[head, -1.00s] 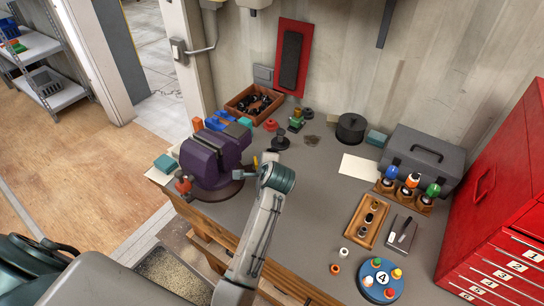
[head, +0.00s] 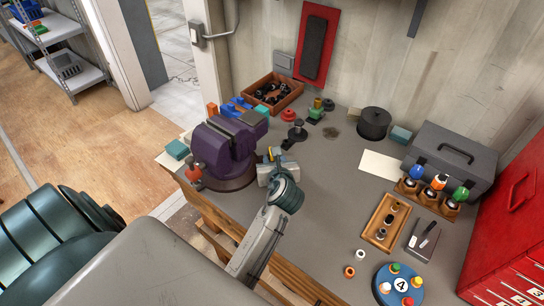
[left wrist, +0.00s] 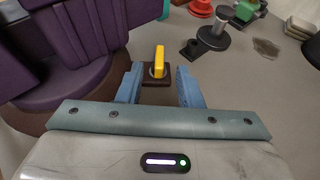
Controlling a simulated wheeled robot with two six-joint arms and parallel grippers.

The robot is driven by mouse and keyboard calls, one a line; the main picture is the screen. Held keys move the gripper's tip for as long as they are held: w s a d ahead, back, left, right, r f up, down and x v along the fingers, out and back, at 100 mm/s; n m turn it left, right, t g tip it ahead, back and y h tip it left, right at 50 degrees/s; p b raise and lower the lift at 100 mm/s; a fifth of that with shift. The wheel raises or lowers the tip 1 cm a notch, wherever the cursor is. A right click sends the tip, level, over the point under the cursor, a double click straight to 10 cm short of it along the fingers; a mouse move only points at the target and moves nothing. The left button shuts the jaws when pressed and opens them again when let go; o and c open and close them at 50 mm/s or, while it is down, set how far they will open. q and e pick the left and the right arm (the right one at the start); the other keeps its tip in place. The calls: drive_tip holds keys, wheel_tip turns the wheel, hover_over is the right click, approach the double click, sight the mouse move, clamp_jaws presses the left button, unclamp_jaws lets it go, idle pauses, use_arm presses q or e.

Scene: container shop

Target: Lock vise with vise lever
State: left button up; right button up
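The purple vise (head: 222,148) stands on a round brown base at the left front of the workbench. A small yellow lever (head: 270,153) rises from a brown block at the right side of its base. In the left wrist view the yellow lever (left wrist: 159,60) stands upright, and the vise (left wrist: 70,50) fills the left. My left gripper (head: 268,164) is right beside the lever. Its two blue fingers (left wrist: 158,85) are open, with the lever lined up between them and a gap on both sides. No contact shows. My right gripper is not in view.
A black-stemmed stand (head: 296,132) and a green-topped part (head: 316,110) stand behind the lever. A wooden bin (head: 292,101) is at the back. A wooden tray (head: 372,224) and a blue round holder (head: 384,292) lie to the right. The bench middle is clear.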

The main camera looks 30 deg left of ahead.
use_arm(q)
drive_tip(key=b+x, duration=0.2)
drive_tip(key=x, duration=0.1)
drive_tip(key=b+x, duration=0.1)
drive_tip(key=x, duration=0.1)
drive_tip(key=shift+f+b, duration=0.3)
drive_tip(key=shift+b, duration=0.1)
drive_tip(key=shift+w+a+f+b, duration=0.1)
drive_tip(key=shift+w+a+b, duration=0.4)
drive_tip(key=shift+a, duration=0.05)
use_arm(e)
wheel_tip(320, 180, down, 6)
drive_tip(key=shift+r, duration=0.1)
use_arm(q)
drive_tip(key=shift+c, duration=0.4)
